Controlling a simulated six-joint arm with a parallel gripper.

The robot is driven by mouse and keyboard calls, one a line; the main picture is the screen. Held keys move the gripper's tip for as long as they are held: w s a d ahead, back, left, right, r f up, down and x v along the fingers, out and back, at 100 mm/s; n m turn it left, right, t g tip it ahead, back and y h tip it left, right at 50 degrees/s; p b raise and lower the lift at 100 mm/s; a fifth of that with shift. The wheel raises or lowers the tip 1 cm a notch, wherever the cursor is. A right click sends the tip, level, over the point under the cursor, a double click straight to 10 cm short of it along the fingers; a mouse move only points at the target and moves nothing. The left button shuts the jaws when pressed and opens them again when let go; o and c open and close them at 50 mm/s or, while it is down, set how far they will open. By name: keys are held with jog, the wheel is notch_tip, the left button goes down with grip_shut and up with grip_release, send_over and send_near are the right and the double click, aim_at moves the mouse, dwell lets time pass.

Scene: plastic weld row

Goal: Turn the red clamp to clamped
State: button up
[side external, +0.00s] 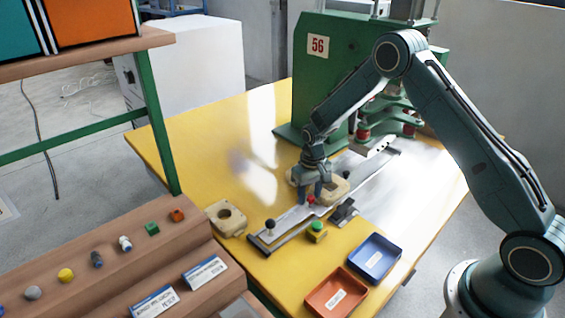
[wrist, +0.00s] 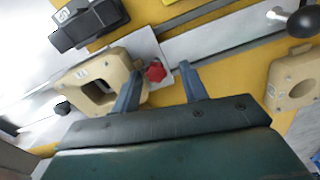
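The red clamp (wrist: 155,72) is a small red knob at the edge of a light plate, beside a beige block with a square opening (wrist: 95,85). In the side external view the red clamp (side external: 311,199) shows just below my gripper (side external: 316,196). In the wrist view my gripper (wrist: 158,88) has its two fingers apart, with the red knob seen between and beyond their tips, nearer the left finger. The gripper is open and holds nothing. Whether a finger touches the knob cannot be told.
A metal rail with a black ball handle (side external: 270,226) crosses the yellow table (side external: 190,150). A second beige block (side external: 226,218), a green button box (side external: 316,231), a blue tray (side external: 398,252) and an orange tray (side external: 312,300) stand nearby. A green press (side external: 320,95) stands behind.

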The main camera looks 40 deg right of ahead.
jog(key=shift+s+d+f+m, duration=0.1)
jog(key=shift+m, duration=0.2)
jog(key=m, duration=0.4)
jog(key=shift+m, duration=0.3)
jog(key=m, duration=0.5)
notch_tip(320, 180, up, 14)
jog(key=n+t, duration=0.3)
jog(key=n, duration=0.8)
send_near(310, 198)
jog(key=s+d+f, duration=0.1)
jog(key=s, duration=0.1)
jog(key=s+f+n+t, duration=0.1)
jog(key=s+n+t, duration=0.3)
jog(key=s+n, duration=0.4)
jog(key=shift+s+n, duration=0.15)
jog(key=shift+n, duration=1.25)
dwell(0.3)
